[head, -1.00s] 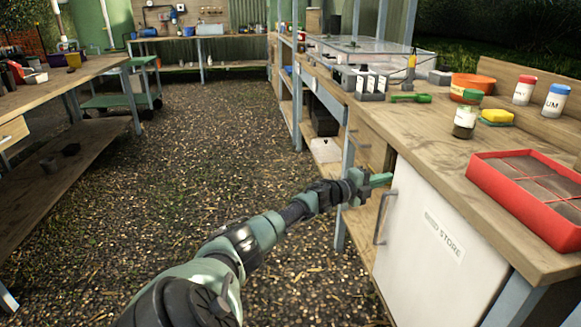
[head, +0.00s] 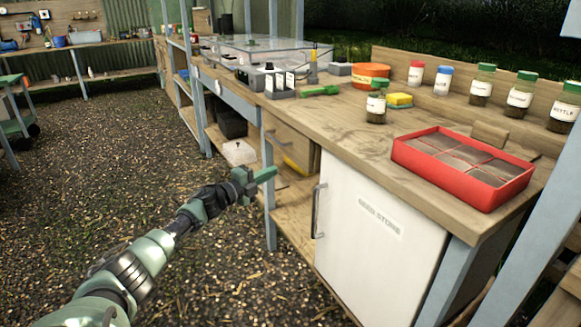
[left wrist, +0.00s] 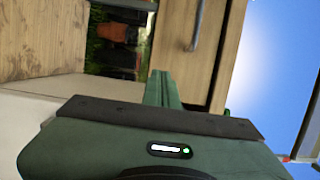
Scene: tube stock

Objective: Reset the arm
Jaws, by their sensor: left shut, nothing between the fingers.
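My left gripper (head: 262,177) is green and reaches in from the lower left in the head view. Its fingers are shut together with nothing between them. It hangs in the air in front of the workbench, left of the white seed store door (head: 372,240) and below the bench top. In the left wrist view the shut fingers (left wrist: 163,88) point toward a wooden drawer front with a metal handle (left wrist: 197,28). My right gripper does not show in either view.
The wooden bench top (head: 330,115) holds a red tray (head: 405,152), several labelled jars, an orange bowl (head: 370,70), a yellow sponge (head: 400,99) and a green tool (head: 320,91). A bench leg (head: 269,215) stands close to the gripper. The gravel floor (head: 110,150) at left is clear.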

